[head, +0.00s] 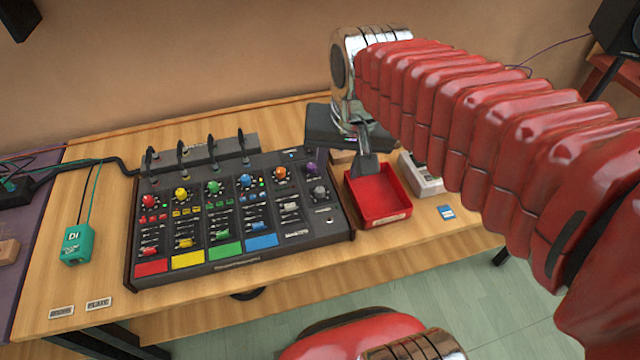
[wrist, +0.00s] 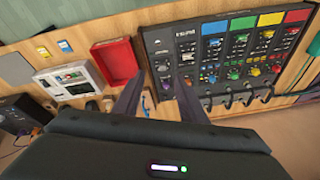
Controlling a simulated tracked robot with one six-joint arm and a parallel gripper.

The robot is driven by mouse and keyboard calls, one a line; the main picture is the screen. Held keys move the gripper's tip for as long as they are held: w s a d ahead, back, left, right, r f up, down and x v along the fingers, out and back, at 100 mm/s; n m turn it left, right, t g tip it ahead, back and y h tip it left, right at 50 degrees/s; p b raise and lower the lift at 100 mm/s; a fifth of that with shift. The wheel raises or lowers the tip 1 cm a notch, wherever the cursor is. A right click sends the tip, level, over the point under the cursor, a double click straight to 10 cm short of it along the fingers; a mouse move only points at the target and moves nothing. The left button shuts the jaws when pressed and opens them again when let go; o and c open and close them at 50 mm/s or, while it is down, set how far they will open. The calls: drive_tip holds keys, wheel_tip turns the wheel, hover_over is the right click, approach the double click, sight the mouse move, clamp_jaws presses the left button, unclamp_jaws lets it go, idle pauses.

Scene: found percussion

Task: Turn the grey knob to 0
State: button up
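The grey knob (head: 319,191) sits at the right side of the black mixer panel (head: 290,250), just below the purple knob (head: 311,168). Its pointer and scale are too small to read. In the wrist view the panel is seen from the other side, and the grey knob (wrist: 163,67) shows between the fingers, above the purple knob (wrist: 167,86). My gripper (wrist: 161,75) is open and empty, its two fingers apart.
The red tray (head: 380,216) stands close to the panel's right edge, with a white device (head: 424,180) and a blue card (head: 446,212) beyond it. Other coloured knobs and sliders crowd the panel. A green DI box (head: 76,244) stands at the left. The front table strip is mostly clear.

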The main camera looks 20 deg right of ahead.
sight(320, 189)
drive_tip(key=w+f+m+g, duration=0.3)
drive_tip(key=w+f+m, duration=0.2)
drive_tip(key=w, duration=0.7)
drive_tip(key=shift+f+m, duration=0.4)
drive_tip(key=shift+f, duration=0.15)
wheel_tip(320, 189, down, 14)
drive_tip(key=shift+r, duration=0.1)
drive_tip(key=shift+a, duration=0.1)
drive_tip(key=shift+c, duration=0.4)
clamp_jaws()
